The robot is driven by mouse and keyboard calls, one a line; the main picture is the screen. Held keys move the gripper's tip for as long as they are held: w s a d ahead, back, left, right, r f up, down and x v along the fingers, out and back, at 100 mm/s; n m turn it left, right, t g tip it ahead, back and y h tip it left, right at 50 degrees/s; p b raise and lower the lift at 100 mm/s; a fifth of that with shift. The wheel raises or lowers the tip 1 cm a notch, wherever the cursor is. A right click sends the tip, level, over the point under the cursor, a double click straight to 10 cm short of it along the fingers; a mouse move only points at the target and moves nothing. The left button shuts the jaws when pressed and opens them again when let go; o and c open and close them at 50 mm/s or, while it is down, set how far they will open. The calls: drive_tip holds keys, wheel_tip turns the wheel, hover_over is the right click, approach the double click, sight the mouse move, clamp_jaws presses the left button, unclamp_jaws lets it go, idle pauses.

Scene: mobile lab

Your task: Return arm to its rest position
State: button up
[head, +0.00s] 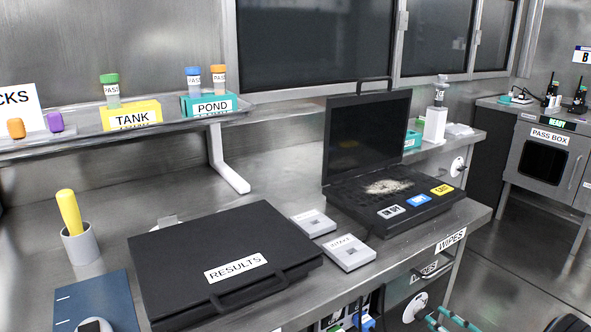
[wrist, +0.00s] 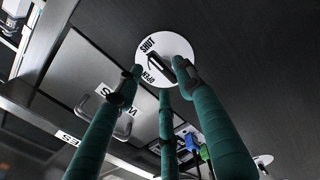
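My gripper (wrist: 158,85) shows in the wrist view as three teal fingers with black bands near the tips. The fingers stand apart with nothing between them, so it is open and empty. In the head view, my gripper (head: 438,316) is at the bottom edge, low in front of the bench, and mostly cut off. Its fingertips point at a white round dial (wrist: 150,45) marked SHUT and OPEN with a dark handle. The dial also shows in the head view (head: 415,306), close to the fingertips. Whether they touch it is unclear.
The bench (head: 285,218) stands above and beside my gripper, with drawers and handles below its edge. An open black case (head: 372,150) and a closed RESULTS case (head: 210,240) lie on it. A pass box (head: 545,160) stands right. The floor (head: 525,260) between is clear.

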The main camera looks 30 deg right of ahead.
sight(427, 314)
drive_tip(key=w, duration=0.4)
drive_tip(key=shift+w+a, duration=0.1)
drive_tip(key=shift+a, duration=0.2)
drive_tip(key=shift+w+f+n, duration=0.1)
drive_tip(key=shift+n, duration=0.4)
drive_tip(key=n+b, duration=0.1)
drive_tip(key=n, duration=0.1)
drive_tip(key=shift+n, duration=0.4)
drive_tip(key=shift+a, duration=0.1)
drive_tip(key=shift+r, duration=0.2)
